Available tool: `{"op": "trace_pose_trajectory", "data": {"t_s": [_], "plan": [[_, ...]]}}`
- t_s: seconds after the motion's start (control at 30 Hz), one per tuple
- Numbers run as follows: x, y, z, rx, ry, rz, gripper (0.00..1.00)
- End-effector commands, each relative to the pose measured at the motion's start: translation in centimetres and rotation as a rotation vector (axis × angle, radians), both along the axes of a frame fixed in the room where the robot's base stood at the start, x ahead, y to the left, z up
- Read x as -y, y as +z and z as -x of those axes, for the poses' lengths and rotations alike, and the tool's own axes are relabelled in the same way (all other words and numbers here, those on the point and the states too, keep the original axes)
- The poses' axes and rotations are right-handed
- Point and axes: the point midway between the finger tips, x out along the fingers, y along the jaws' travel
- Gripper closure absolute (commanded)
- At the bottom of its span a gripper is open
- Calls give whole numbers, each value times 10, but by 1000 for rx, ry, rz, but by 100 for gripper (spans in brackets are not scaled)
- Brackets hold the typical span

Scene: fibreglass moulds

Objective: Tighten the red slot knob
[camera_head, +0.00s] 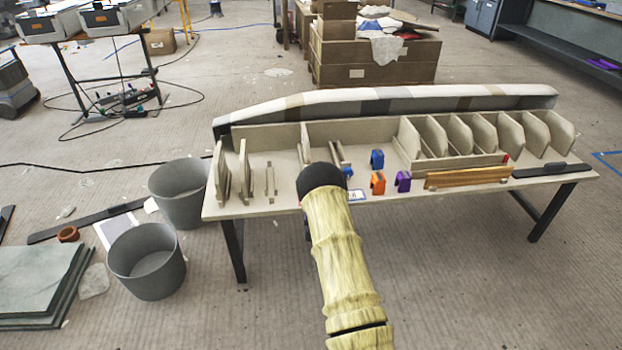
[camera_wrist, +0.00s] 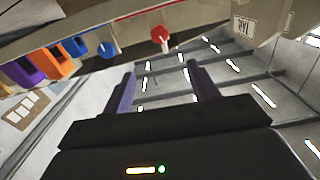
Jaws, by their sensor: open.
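The red knob (camera_wrist: 159,35) shows in the wrist view, near top centre, at the edge of a beige panel (camera_wrist: 128,32). A pale streak runs down from its lower side. My gripper (camera_wrist: 160,78) has two purple fingers spread apart, with nothing between them. In this view the knob appears above the gap, clear of both fingers. In the head view my arm hides my fingers, and its dark end is over the front of the workbench (camera_head: 270,205).
Blue (camera_head: 377,159), orange (camera_head: 378,183) and purple (camera_head: 403,181) blocks sit on the bench, right of my arm. Upright beige dividers (camera_head: 485,132) fill the back right. Wooden strips (camera_head: 468,177) lie at the front. Two grey bins (camera_head: 148,262) stand on the floor left.

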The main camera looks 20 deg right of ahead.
Motion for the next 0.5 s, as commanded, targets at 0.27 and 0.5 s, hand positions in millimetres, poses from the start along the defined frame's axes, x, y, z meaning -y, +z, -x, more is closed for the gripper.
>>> {"op": "trace_pose_trajectory", "data": {"t_s": [0.27, 0.5], "plan": [[7, 0, -26, 4, 1, 1, 41], [18, -1, -63, 3, 1, 1, 41]]}}
